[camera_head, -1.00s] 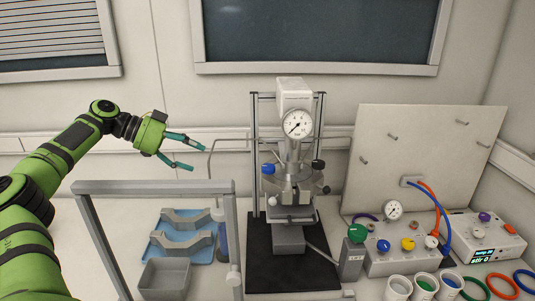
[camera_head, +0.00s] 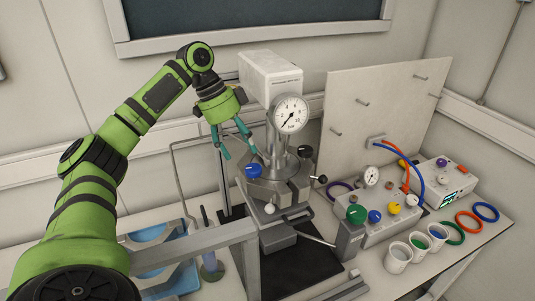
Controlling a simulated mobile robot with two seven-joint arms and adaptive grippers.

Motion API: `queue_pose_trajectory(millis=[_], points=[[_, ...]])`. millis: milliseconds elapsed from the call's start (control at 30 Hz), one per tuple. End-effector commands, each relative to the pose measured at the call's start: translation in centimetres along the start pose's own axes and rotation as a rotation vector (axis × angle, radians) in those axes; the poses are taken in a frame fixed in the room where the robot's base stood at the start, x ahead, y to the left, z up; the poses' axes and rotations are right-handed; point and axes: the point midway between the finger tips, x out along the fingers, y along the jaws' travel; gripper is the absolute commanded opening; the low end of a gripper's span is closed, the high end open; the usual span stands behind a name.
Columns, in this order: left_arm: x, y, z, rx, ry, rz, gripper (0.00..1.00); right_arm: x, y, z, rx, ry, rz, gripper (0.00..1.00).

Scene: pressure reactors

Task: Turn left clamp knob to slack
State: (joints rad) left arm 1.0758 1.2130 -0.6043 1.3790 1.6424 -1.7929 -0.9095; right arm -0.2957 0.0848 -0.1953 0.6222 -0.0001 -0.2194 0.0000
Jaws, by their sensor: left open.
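The pressure reactor (camera_head: 283,160) stands on a black mat with a round gauge (camera_head: 290,113) on top. A blue knob (camera_head: 253,170) sits at its left side. Black knobs show on its right, one higher (camera_head: 305,151) and one lower (camera_head: 323,179); a small white ball knob (camera_head: 270,208) is at the front. No label shows which is the clamp knob. My left gripper (camera_head: 238,149) is open and empty, its teal fingers pointing down just above and left of the blue knob, apparently apart from it. My right gripper is out of view.
A grey frame (camera_head: 190,246) stands at the front left, beside blue trays (camera_head: 155,240). A control box (camera_head: 375,215) with coloured knobs, several cups (camera_head: 398,257) and coloured rings (camera_head: 468,222) are on the right. A pegged panel (camera_head: 385,115) stands behind.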

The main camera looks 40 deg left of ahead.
Motion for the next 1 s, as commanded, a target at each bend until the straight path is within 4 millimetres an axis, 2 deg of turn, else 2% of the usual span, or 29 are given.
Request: queue_pose_trajectory(millis=[67, 267, 500, 667, 867, 900, 1000], points=[[0.1, -0.2, 0.0, 0.001, -0.012, -0.007, 0.66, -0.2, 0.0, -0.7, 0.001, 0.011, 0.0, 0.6], [2.8, -0.2, 0.1, 0.0, -0.016, -0.005, 0.66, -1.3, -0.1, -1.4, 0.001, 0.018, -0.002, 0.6], [5.9, -0.3, 0.1, 0.001, -0.012, -0.007, 0.66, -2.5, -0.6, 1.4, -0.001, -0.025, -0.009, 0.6], [6.7, -0.3, 0.1, 0.001, -0.011, -0.009, 0.66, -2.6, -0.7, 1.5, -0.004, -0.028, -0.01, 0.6], [6.7, -0.3, 0.1, 0.001, -0.01, -0.009, 0.66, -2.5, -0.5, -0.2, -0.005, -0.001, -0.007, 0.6], [6.7, -0.3, 0.1, 0.001, -0.01, -0.009, 0.5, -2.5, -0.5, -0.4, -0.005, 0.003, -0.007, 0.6], [6.7, -0.3, 0.1, 0.001, -0.01, -0.009, 0.14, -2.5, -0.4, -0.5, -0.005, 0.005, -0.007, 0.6]])
